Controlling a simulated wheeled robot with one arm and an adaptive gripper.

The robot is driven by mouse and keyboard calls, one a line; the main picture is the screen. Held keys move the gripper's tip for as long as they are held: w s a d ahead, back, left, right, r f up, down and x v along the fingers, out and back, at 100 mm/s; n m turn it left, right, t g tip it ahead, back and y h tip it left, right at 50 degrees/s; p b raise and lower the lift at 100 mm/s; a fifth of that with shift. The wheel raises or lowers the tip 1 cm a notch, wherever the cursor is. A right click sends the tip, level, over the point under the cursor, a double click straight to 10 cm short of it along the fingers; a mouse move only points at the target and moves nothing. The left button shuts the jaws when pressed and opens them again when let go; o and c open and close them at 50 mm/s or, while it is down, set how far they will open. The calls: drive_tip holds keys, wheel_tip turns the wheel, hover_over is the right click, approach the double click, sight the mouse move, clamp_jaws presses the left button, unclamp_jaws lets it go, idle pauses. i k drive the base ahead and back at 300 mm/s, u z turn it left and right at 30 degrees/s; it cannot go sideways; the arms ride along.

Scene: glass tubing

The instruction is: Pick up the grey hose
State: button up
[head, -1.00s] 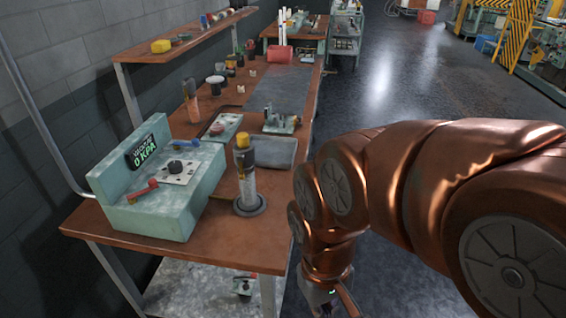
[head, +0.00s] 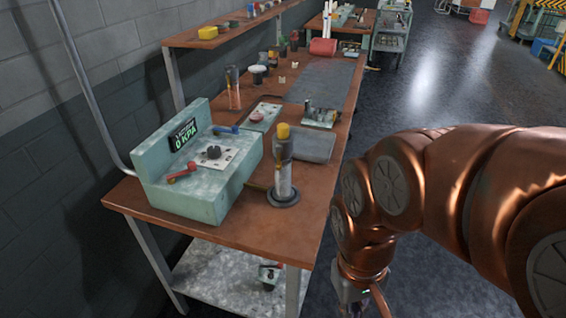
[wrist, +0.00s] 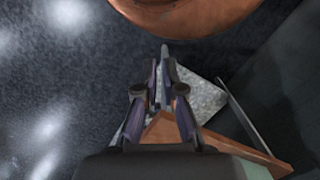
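I cannot make out a grey hose in either view. On the near end of the workbench stands a pale green box (head: 215,185) with a display reading 0 KPA. To its right stands an upright clear tube (head: 284,178) with a yellow top, on a round dark base (head: 284,197). My gripper is low at the bottom of the head view, beside the bench's right edge and mostly cut off by the frame. In the wrist view my gripper (wrist: 161,70) points down with a gap between its fingers. A grey strip, perhaps a bench leg, shows beyond the fingertips.
The wooden workbench (head: 150,207) has a lower shelf (head: 220,275) and a raised shelf (head: 235,32). The floor (head: 440,95) right of the bench is open.

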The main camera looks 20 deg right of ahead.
sight(283, 192)
drive_tip(key=u, duration=2.55)
drive_tip(key=k, duration=0.9)
drive_tip(key=z, duration=0.6)
